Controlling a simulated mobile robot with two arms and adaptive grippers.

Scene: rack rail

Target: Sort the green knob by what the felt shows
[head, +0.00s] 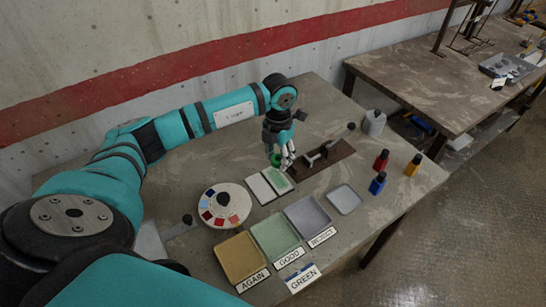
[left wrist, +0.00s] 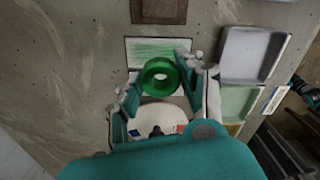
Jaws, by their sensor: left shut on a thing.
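My left gripper (head: 284,158) is shut on the green knob (head: 276,160), just above the pad at the middle of the bench. In the left wrist view the knob (left wrist: 160,76) is a green ring between the fingers. Behind it lies a pale felt pad (left wrist: 150,50) with green streaks; the head view shows a green patch on this pad (head: 278,181). A plain white panel (head: 260,189) lies beside it. Three trays are labelled AGAIN (head: 240,257), GOOD (head: 275,235) and REJECT (head: 307,216). My right gripper is not in view.
A GREEN card (head: 301,278) lies at the bench front. A round palette (head: 226,205) with colour patches sits left of the pad. A brown board with a tool (head: 328,158), a small grey tray (head: 344,200), red (head: 381,160), blue (head: 377,184) and yellow (head: 413,165) bottles stand right.

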